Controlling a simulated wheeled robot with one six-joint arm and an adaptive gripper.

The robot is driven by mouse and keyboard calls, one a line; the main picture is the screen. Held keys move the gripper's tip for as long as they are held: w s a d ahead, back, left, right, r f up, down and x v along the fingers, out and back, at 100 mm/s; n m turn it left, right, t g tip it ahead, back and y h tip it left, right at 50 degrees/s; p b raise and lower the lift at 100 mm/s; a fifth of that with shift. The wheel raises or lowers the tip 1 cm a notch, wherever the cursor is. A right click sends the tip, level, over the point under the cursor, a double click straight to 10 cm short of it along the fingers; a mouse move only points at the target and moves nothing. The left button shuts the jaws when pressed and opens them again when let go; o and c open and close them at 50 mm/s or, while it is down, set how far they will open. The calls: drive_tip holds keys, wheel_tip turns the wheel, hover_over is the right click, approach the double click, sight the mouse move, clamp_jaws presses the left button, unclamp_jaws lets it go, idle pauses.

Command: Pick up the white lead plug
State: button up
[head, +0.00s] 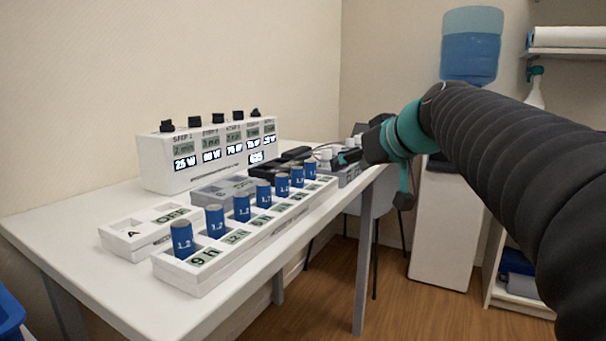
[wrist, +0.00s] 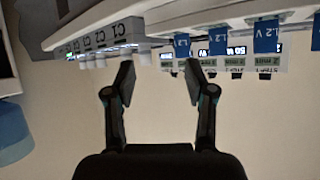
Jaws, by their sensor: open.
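Several small white plugs stand in a row on a grey-white block with labels such as C1 and C2. In the wrist view, which looks upside down, one white plug (wrist: 119,58) shows near the left finger, and others sit further left. In the head view a white plug (head: 326,154) shows at the table's far right end, partly among dark parts. My gripper (wrist: 159,80) is open, with nothing between its fingers. In the head view its dark fingers (head: 346,158) are beside the labelled block, apart from or touching it; I cannot tell which.
A long white rack (head: 205,268) with several blue cylinders runs along the table's front edge. A white box with displays and black knobs (head: 205,155) stands behind. A small OFF box (head: 125,236) is at left. A water cooler (head: 445,225) stands beyond the table (head: 70,240).

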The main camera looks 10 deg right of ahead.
sight(329, 154)
drive_tip(key=shift+n+t, duration=0.3)
drive_tip(key=shift+t, duration=0.3)
drive_tip(key=w, duration=1)
drive_tip(key=shift+w+a+r, duration=0.1)
drive_tip(key=shift+a, duration=0.25)
drive_tip(key=shift+x, duration=2.9)
drive_tip(key=shift+d, duration=0.2)
clamp_jaws()
